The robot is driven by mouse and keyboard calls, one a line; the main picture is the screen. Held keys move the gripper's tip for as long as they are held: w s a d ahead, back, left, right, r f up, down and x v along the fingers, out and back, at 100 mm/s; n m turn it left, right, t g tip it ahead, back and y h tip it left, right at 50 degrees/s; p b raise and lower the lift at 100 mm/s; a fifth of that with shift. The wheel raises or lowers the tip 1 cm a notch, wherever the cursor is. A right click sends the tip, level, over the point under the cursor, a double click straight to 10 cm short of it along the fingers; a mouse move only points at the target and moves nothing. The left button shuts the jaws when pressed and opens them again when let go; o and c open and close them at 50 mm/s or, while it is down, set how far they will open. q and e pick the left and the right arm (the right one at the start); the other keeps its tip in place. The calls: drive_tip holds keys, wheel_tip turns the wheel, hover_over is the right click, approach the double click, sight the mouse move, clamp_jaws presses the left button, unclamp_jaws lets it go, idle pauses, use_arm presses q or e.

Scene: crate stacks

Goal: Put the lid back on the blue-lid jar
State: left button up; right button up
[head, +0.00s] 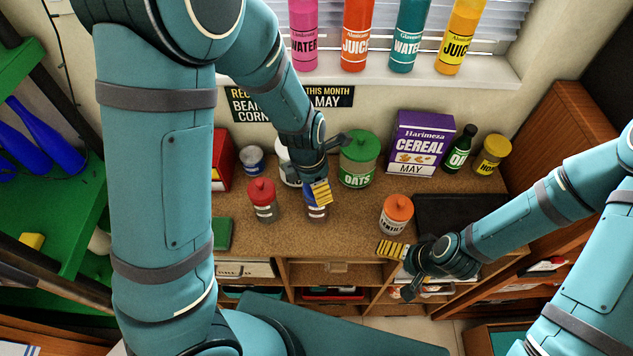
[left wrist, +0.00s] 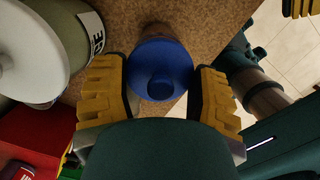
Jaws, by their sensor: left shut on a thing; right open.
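The blue lid (left wrist: 160,75) is between the yellow fingers of my left gripper (head: 317,190) and fills the gap in the left wrist view. A small blue part of it shows in the head view (head: 309,190). The jar (head: 316,214), clear with brown contents, stands upright on the counter directly under the lid. The gripper hides the jar's mouth, so I cannot tell whether the lid is seated or just above it. My right gripper (head: 400,268) is open and empty at the counter's front edge, below the orange-lid lentil jar.
On the counter (head: 345,240), a red-lid jar (head: 263,200) stands left of the blue-lid jar and the orange-lid jar (head: 396,214) right. Behind are the green-lid oats jar (head: 358,165), a cereal box (head: 420,145) and a white-lid container (left wrist: 40,45). The counter front is clear.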

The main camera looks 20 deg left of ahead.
use_arm(q)
drive_tip(key=o, duration=0.9)
drive_tip(key=shift+c, duration=0.2)
drive_tip(key=shift+o, duration=0.5)
drive_tip(key=shift+r, duration=0.1)
drive_tip(key=shift+r+p, duration=1.05)
drive_tip(key=shift+r, duration=2.4)
